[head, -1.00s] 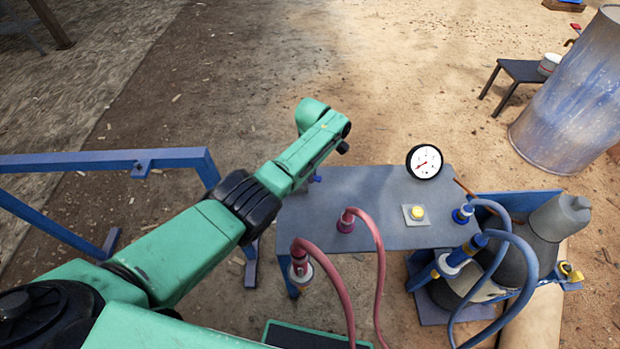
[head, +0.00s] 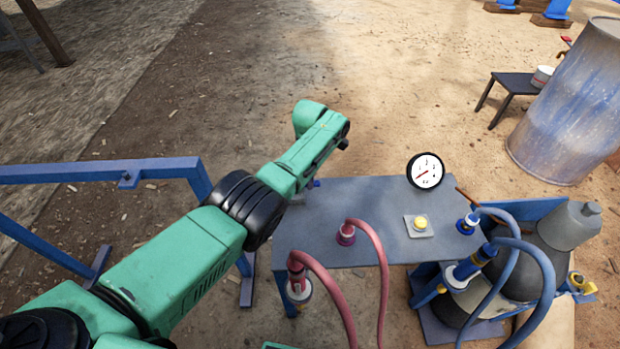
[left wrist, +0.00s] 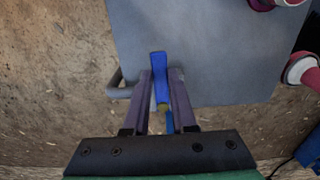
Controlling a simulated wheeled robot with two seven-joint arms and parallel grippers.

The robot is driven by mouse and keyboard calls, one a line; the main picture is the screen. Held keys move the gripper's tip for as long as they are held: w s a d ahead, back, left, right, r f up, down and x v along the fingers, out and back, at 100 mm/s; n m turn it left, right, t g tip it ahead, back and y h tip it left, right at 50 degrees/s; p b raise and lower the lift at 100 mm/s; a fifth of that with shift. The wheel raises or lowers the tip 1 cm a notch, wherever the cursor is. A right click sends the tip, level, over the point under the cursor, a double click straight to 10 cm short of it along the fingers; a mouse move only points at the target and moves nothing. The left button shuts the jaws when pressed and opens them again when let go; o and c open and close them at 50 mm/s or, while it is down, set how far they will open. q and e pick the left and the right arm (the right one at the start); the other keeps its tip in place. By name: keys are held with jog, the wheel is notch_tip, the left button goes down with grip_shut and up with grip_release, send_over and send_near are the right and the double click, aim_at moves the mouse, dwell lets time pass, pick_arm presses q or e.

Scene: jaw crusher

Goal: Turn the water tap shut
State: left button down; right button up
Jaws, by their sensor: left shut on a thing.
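The tap's blue lever handle (left wrist: 159,66) stands between the two fingers of my left gripper (left wrist: 161,76) in the left wrist view. The gripper is shut on this handle. A grey pipe bend (left wrist: 116,88) shows beside it at the edge of the grey table. In the head view only a small blue bit of the tap (head: 315,184) shows past my left forearm, at the table's left edge. My left arm hides the rest of the tap and the gripper fingers there. My right gripper is not in view.
The grey table (head: 380,215) carries a round gauge (head: 425,170), a yellow button (head: 420,222) and red and blue hose fittings. Red hoses (head: 378,255) loop at its front. A blue frame (head: 80,170) stands left; a metal drum (head: 568,105) stands far right.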

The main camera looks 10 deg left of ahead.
pick_arm(q)
jog(key=c, duration=0.7)
grip_release()
jog(key=shift+a, duration=0.1)
notch_tip(320, 180, up, 6)
jog(key=p, duration=0.3)
jog(key=shift+r+p, duration=0.15)
jog(key=shift+p, duration=0.15)
notch_tip(320, 180, up, 8)
jog(key=shift+r, duration=0.2)
